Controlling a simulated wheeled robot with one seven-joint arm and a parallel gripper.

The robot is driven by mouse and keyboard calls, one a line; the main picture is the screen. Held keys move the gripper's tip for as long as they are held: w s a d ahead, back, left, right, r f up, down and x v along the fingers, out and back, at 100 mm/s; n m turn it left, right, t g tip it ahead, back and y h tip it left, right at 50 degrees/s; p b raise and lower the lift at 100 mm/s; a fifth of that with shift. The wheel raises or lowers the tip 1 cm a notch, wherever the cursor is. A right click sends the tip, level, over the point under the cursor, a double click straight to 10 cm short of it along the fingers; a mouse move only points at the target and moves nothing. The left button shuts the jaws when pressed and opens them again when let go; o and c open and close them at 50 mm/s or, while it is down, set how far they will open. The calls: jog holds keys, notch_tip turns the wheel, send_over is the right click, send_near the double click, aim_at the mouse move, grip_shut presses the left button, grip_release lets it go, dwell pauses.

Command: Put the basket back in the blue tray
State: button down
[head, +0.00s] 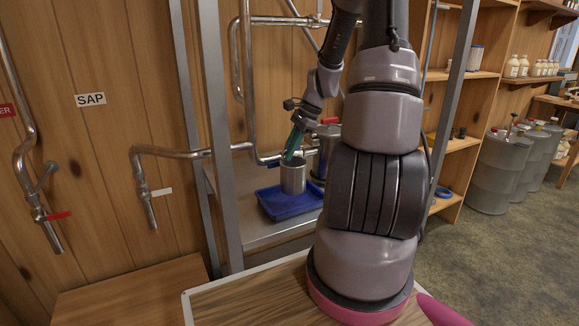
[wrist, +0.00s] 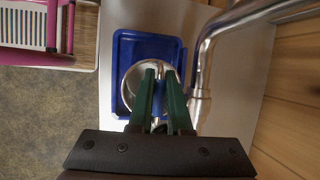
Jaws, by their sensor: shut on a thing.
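The basket (head: 293,179) is a grey metal cylinder, upright, at the blue tray. Its round opening (wrist: 130,80) shows in the wrist view inside the tray's outline. The blue tray (head: 284,211) lies on a metal shelf; in the wrist view its rim (wrist: 118,50) surrounds the basket. My gripper (head: 294,153) has green fingers pointing down at the basket's top; in the wrist view the fingers (wrist: 160,70) are close together, shut on the basket at its rim. I cannot tell whether the basket's bottom touches the tray floor.
A metal pipe (wrist: 207,50) runs close beside the tray on the right in the wrist view. A larger metal vessel (head: 326,150) stands just behind the basket. A grey upright post (head: 216,130) is left of the tray. Bare shelf (head: 260,235) lies in front.

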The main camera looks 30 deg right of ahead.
aim_at(291, 163)
jog(key=shift+f, duration=2.5)
jog(key=c, duration=0.9)
grip_release()
jog(key=shift+f, duration=0.1)
jog(key=shift+o, duration=0.2)
